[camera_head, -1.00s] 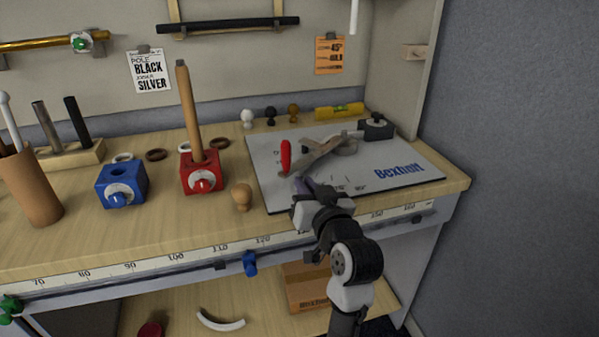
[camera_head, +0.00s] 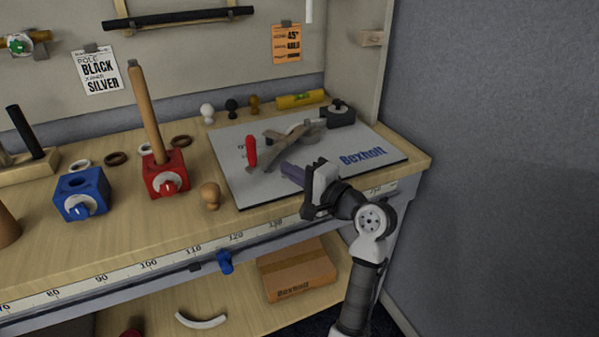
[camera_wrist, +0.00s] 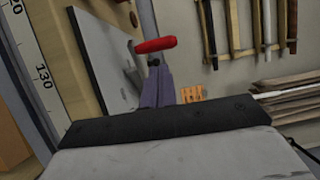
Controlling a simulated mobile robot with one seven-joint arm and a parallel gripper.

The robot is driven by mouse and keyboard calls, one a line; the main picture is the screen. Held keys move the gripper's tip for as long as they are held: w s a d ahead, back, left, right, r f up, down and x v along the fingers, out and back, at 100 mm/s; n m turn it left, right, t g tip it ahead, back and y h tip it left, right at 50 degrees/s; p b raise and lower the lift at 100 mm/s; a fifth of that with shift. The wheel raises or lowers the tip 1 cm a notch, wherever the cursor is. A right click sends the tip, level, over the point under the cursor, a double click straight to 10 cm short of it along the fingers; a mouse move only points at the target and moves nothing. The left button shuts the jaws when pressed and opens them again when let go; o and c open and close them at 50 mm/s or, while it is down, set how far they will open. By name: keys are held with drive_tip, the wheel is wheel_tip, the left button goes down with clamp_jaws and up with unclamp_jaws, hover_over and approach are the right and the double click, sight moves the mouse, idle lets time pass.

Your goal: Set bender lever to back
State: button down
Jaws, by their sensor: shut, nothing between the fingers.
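The bender sits on a grey Bexholt plate (camera_head: 228,178) at the right end of the table. Its lever has an upright red handle (camera_head: 251,152) at the plate's left side and a grey metal arm (camera_head: 284,150) reaching right and back. My gripper (camera_head: 287,170) is shut and empty, its purple fingers low over the plate to the right of the red handle and apart from it. In the wrist view the red handle (camera_wrist: 156,45) shows just beyond the closed fingertips (camera_wrist: 157,72). The bender's lower parts are partly hidden there.
A red block (camera_head: 166,181) holding a wooden pole and a blue block (camera_head: 82,203) stand left of the plate. A wooden knob (camera_head: 210,195) is near its left edge. A dark block (camera_head: 338,115) sits at its back right. A wall (camera_head: 480,150) closes off the right.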

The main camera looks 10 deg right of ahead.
sight(253, 150)
drive_tip(key=p+x, duration=0.2)
drive_tip(key=x, duration=0.7)
drive_tip(key=shift+w+a+r+h+p, duration=0.1)
drive_tip(key=shift+w+a+h+p, duration=0.2)
drive_tip(key=shift+a+p, duration=0.2)
drive_tip(key=shift+m+t+h, duration=0.7)
drive_tip(key=shift+m, duration=0.1)
drive_tip(key=x, duration=0.3)
drive_tip(key=a+p+x, duration=0.1)
drive_tip(key=x, duration=0.2)
drive_tip(key=s+a+p+x, duration=0.1)
drive_tip(key=x, duration=0.3)
drive_tip(key=shift+x, duration=0.85)
drive_tip(key=shift+s+f+p, duration=0.1)
drive_tip(key=shift+f+p, duration=0.15)
drive_tip(key=shift+p, duration=0.05)
